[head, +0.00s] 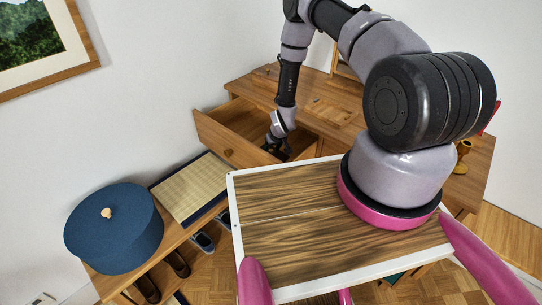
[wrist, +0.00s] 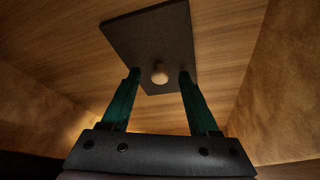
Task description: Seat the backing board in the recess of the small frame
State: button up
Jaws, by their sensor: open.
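The backing board appears to be the dark rectangular plate (wrist: 150,35) with a round wooden knob (wrist: 159,78), lying flat on the drawer floor in the wrist view. My gripper (wrist: 158,74) is open, with its green fingers on either side of the knob. I cannot tell whether they touch it. In the head view my gripper (head: 279,148) is down inside the open desk drawer (head: 232,117), and the board is hidden there. A wooden frame edge (head: 345,66) shows on the desk behind my arm; I cannot tell whether it is the small frame.
Drawer walls (wrist: 275,85) stand close on both sides. A blue round box (head: 115,230) and a woven mat (head: 190,187) sit on a low bench at left. A framed picture (head: 40,40) hangs on the wall.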

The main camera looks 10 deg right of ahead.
grip_shut()
dwell(0.3)
